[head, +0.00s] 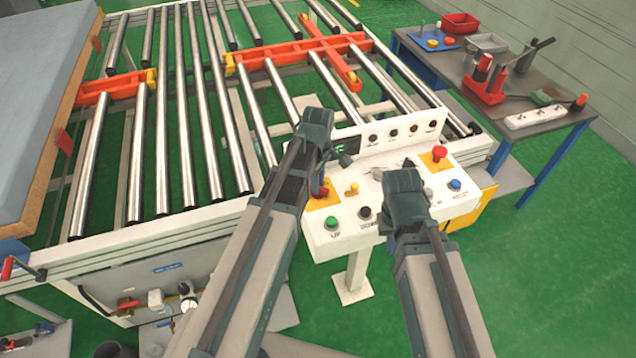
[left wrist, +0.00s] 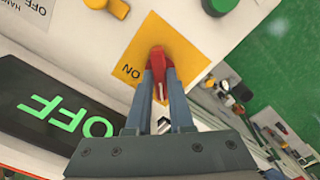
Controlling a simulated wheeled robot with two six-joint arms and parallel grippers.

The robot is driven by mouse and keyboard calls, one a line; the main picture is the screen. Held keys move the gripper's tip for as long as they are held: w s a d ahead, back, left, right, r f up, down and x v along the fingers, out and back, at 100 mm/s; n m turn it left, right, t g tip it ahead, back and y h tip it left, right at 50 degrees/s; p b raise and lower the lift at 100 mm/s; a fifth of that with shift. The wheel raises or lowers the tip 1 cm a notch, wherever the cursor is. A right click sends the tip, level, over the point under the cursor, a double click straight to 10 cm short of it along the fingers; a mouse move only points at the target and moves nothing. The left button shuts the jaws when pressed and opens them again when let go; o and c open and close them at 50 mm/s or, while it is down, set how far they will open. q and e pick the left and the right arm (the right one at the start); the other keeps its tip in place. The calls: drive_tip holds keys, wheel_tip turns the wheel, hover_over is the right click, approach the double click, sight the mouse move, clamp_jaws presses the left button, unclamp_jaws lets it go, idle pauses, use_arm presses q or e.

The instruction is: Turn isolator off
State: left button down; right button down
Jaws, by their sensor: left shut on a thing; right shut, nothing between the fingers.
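The isolator is a red rotary handle (left wrist: 158,62) on a yellow plate (left wrist: 133,42), with the word ON beside it in the left wrist view. My left gripper (left wrist: 159,85) is shut on the red handle, one finger on each side. In the head view the yellow isolator plate (head: 326,202) is at the left of the white control panel, partly hidden by my left gripper (head: 318,180). A dark display (left wrist: 65,115) shows green OFF letters. My right gripper (head: 404,182) is shut and empty over the middle right of the panel; its fingertips are hard to see.
The panel also bears a green button (head: 332,222), a black button (head: 365,212), a blue button (head: 455,184) and a red emergency stop (head: 439,152). A roller conveyor (head: 185,130) lies behind. A mattress (head: 35,100) is at the far left. A tool table (head: 545,105) stands at the right.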

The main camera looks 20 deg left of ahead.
use_arm(q)
drive_tip(key=shift+n, duration=0.3)
idle(0.4)
drive_tip(key=c, duration=0.8)
unclamp_jaws()
drive_tip(key=shift+r, duration=0.15)
wheel_tip(320, 180, up, 14)
drive_tip(key=p, duration=1.3)
drive_tip(key=shift+f+p, duration=0.25)
drive_tip(key=shift+p, duration=0.15)
